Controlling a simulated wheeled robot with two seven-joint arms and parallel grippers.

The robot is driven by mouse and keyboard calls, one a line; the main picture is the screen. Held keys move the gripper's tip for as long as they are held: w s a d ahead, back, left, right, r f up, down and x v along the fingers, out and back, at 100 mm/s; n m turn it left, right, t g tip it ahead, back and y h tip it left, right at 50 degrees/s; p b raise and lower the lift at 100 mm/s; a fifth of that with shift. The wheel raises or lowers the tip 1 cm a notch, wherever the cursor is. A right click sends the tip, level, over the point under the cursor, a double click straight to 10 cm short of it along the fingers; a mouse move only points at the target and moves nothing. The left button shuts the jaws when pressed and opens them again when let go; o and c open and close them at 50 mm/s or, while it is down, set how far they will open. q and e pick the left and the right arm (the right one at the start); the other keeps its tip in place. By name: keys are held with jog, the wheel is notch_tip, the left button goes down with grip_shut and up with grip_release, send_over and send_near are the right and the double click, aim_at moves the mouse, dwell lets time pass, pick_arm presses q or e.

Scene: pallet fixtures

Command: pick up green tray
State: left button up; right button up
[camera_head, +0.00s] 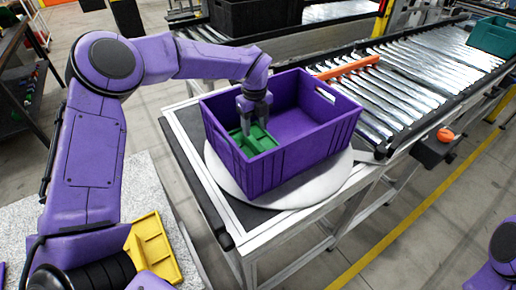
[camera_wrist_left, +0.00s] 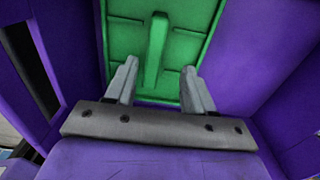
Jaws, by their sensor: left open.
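The green tray (camera_head: 262,141) lies inside the purple crate (camera_head: 318,143), at its left end. In the left wrist view the green tray (camera_wrist_left: 184,50) shows a raised central rib running away from me. My left gripper (camera_head: 254,122) reaches down into the crate over the tray. In the left wrist view its two fingers (camera_wrist_left: 158,88) are apart, one on each side of the rib's near end, with gaps between them and the rib. I cannot tell how far above the tray the fingertips are. My right gripper is not in view.
The crate stands on a round grey plate (camera_head: 222,178) on a table beside a roller conveyor (camera_head: 410,75). The crate walls rise close around my left gripper. An orange bar (camera_head: 347,68) crosses the conveyor. A yellow tray (camera_head: 153,247) lies on a speckled surface at lower left.

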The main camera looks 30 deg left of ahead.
aim_at(254, 141)
pick_arm(q)
jog(key=shift+s+a+f, duration=0.1)
jog(key=shift+s+f, duration=0.15)
jog(key=shift+f, duration=0.2)
jog(key=shift+s+f+p, duration=0.25)
jog(key=shift+p, duration=0.1)
notch_tip(254, 141, down, 3)
jog(key=shift+s+r+p, duration=0.1)
jog(key=shift+s+p, duration=0.05)
jog(key=shift+p, duration=0.95)
jog(key=shift+w+f, duration=0.25)
jog(key=shift+f, duration=1)
jog(key=shift+s+r, duration=0.1)
jog(key=shift+s, duration=0.05)
jog(key=c, duration=0.4)
jog(key=shift+d, duration=0.2)
grip_shut()
